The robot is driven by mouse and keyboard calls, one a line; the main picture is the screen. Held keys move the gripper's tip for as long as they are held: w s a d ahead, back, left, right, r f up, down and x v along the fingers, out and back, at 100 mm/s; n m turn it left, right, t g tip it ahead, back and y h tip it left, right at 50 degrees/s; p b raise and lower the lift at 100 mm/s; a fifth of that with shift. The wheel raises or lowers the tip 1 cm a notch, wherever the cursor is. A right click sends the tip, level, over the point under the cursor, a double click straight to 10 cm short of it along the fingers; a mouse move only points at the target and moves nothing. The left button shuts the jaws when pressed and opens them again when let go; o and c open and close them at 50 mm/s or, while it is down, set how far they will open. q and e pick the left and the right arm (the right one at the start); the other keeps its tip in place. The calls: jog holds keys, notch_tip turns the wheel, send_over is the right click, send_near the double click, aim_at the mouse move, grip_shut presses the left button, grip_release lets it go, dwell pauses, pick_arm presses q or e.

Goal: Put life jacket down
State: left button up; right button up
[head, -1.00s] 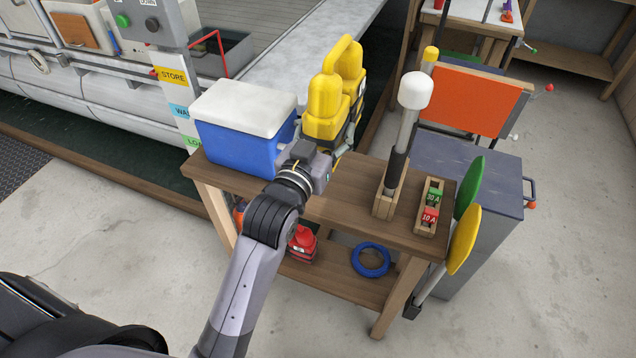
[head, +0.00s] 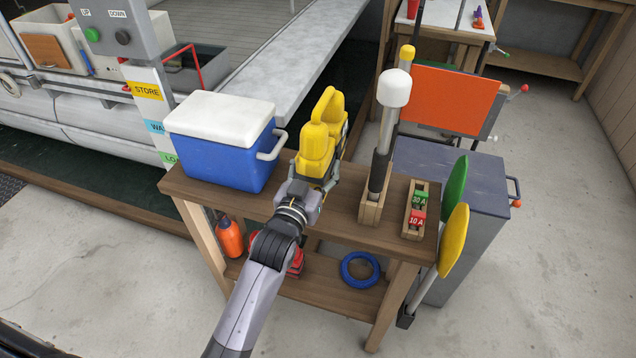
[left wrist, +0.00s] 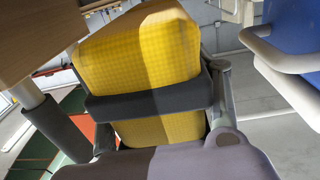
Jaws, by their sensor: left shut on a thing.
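The yellow life jacket (head: 318,146) is over the wooden workbench (head: 285,206), between the blue cooler and the white-topped post. My left gripper (head: 316,182) is shut on it from the near side. In the left wrist view the jacket (left wrist: 140,55) fills the middle, with a dark strap across it, between the fingers of my left gripper (left wrist: 155,100). The jacket looks upright. Its lower edge is hidden behind the gripper, so I cannot tell whether it touches the bench top. My right gripper is not in view.
A blue cooler with white lid (head: 222,140) stands left of the jacket. The post in a wooden holder (head: 388,130) and a fuse tray (head: 415,210) stand to the right. A blue ring (head: 360,269) lies on the lower shelf. Some bare bench top shows in front.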

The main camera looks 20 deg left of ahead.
pick_arm(q)
jog(key=shift+f, duration=2.55)
jog(key=shift+f, duration=0.15)
jog(key=o, duration=1.5)
jog(key=shift+o, duration=0.2)
jog(key=s+a+b, duration=0.1)
jog(key=s, duration=1.1)
